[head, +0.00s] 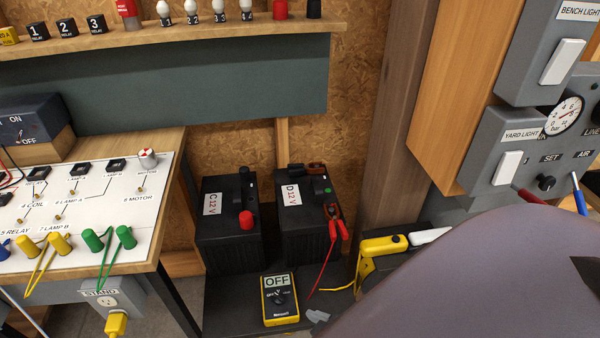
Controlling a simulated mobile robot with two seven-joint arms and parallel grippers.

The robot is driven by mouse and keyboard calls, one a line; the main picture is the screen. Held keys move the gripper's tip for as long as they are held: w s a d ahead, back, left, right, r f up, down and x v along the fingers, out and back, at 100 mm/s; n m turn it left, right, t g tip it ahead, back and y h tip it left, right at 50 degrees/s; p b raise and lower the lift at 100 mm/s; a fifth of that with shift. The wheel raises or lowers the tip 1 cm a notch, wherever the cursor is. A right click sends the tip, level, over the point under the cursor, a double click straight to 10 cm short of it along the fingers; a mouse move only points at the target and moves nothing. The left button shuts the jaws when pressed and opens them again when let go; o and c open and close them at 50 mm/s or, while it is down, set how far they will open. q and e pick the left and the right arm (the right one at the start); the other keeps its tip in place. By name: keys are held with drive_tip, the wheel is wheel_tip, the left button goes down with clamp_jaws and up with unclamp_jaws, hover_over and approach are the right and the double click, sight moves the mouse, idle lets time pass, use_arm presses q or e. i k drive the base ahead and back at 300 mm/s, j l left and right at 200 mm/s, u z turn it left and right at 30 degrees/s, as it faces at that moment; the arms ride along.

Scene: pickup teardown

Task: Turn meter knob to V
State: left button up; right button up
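The yellow meter (266,310) lies on the dark low shelf at the bottom centre. Its display reads OFF. Its dark round knob (280,300) is on the face below the display, with small markings that include OFF and V. The knob's pointer is too small to read for certain. Neither of my grippers can be made out. A large grey-purple part, likely a link of my arm, fills the lower right and hides what is behind it.
Battery C (228,245) and battery D (305,240) stand behind the meter. A red clamp (338,222) with its lead hangs at battery D. A small grey piece (318,316) lies right of the meter. A white panel table (75,245) stands left.

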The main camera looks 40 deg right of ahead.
sight(279, 298)
drive_tip(key=z, duration=0.95)
